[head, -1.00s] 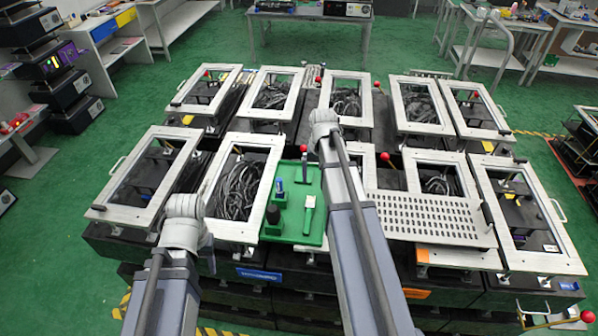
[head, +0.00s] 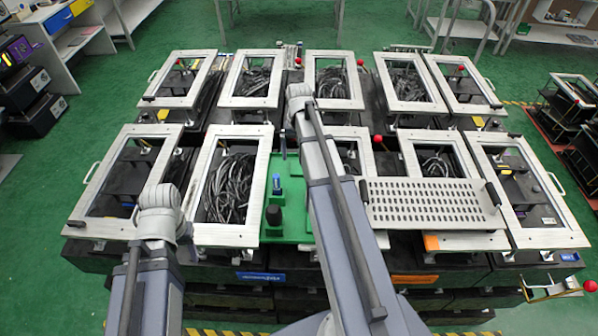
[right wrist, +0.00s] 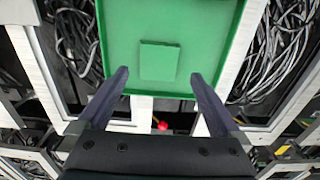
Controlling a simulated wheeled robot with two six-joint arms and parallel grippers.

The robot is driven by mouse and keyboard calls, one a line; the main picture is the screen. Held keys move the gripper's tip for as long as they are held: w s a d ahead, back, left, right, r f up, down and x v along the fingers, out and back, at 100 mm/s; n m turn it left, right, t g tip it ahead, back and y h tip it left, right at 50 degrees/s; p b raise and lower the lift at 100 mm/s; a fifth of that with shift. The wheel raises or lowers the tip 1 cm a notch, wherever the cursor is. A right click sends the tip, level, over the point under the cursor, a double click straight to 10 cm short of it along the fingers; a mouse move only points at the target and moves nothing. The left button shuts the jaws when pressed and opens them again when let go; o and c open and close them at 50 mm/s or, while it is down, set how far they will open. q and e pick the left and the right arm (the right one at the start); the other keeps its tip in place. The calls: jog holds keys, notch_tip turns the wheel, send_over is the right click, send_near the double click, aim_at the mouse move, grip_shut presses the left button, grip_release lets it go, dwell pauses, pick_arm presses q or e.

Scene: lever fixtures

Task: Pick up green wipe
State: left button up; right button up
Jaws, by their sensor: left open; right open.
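The green wipe (right wrist: 159,61) is a flat square lying on the green tray (right wrist: 213,22) in the right wrist view. My right gripper (right wrist: 160,75) is open, with one finger on each side of the wipe's near edge and a gap to both. No contact shows. In the head view, the tray (head: 297,222) lies among the fixtures, partly behind my right arm. I cannot make out the wipe there. Both arms reach forward, but the fingers of either gripper do not show in the head view.
A blue-topped bottle (head: 277,187) and a dark round-topped item (head: 273,215) stand on the tray. Metal-framed lever fixtures (head: 232,180) with cables crowd both sides. A perforated plate (head: 430,203) lies to the right. A red lever knob (right wrist: 162,126) is near the tray's edge.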

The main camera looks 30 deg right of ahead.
aim_at(300, 170)
jog(key=shift+f, duration=0.2)
jog(key=f+b, duration=0.5)
jog(key=shift+s+f, duration=0.15)
jog(key=shift+s, duration=0.1)
jog(key=c, duration=1.2)
